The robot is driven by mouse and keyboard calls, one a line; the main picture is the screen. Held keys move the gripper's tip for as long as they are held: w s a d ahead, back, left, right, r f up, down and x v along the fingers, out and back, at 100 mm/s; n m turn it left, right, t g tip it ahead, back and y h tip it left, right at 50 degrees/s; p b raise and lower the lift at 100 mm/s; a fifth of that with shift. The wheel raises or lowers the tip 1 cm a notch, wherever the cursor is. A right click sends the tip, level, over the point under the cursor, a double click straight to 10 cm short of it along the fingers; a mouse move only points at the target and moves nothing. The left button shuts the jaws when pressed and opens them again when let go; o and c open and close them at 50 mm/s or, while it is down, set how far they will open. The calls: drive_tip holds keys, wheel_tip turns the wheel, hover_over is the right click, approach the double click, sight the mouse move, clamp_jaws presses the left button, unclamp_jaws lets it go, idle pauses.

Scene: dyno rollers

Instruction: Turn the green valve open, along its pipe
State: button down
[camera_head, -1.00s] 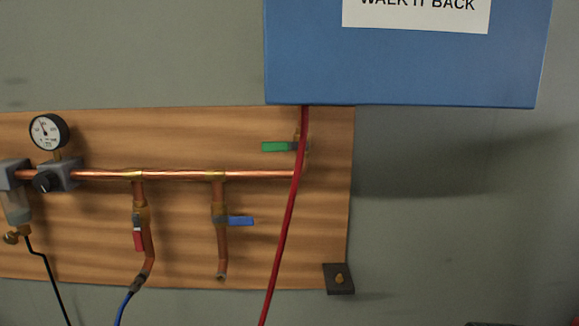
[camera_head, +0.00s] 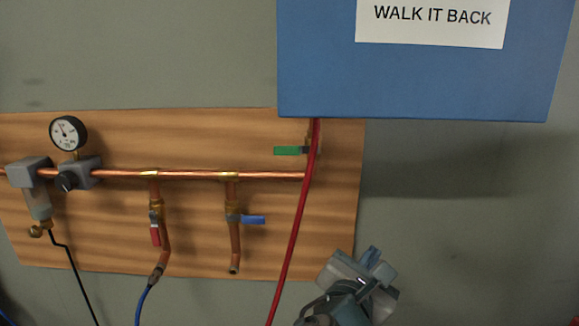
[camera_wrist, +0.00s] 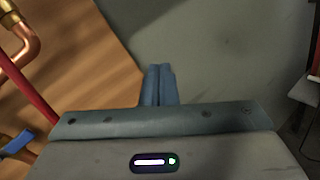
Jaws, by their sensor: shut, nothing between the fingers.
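The green valve handle (camera_head: 287,151) is on the upper right of the wooden board, at a short upright pipe above the right end of the copper line. The handle lies level, pointing left, across that pipe. A red hose (camera_head: 297,220) hangs in front of the pipe and partly hides the valve body. My gripper (camera_head: 372,254) is at the lower right of the board, below and right of the green handle and well apart from it. In the wrist view its blue fingers (camera_wrist: 158,84) are together and empty.
A blue box (camera_head: 420,85) hangs just above the green valve. A red-handled valve (camera_head: 155,232) and a blue-handled valve (camera_head: 253,219) sit on drop pipes to the left. A pressure gauge (camera_head: 68,133) is at far left. The wall right of the board is clear.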

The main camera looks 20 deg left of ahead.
sight(296, 150)
drive_tip(key=s+a+r+n+t+y, duration=0.1)
drive_tip(key=s+a+r+n+y, duration=0.1)
drive_tip(key=a, duration=0.5)
drive_tip(key=s+a+r+n+t+y, duration=0.2)
drive_tip(key=a+r+n+y, duration=0.2)
drive_tip(key=a+n+y, duration=0.3)
drive_tip(key=shift+n+y+p, duration=0.3)
drive_tip(key=shift+n+p, duration=0.15)
drive_tip(key=shift+n, duration=0.15)
drive_tip(key=shift+a, duration=0.1)
drive_tip(key=p+x, duration=0.1)
drive_tip(key=x, duration=0.2)
drive_tip(key=p+x, duration=0.1)
drive_tip(key=x, duration=0.3)
drive_tip(key=p+x, duration=0.2)
drive_tip(key=x, duration=0.1)
drive_tip(key=shift+w+r, duration=0.15)
drive_tip(key=shift+r, duration=0.2)
wheel_tip(296, 150, up, 3)
drive_tip(key=shift+f+p, duration=0.25)
drive_tip(key=shift+p, duration=0.45)
drive_tip(key=shift+r, duration=0.55)
drive_tip(key=shift+s, duration=0.25)
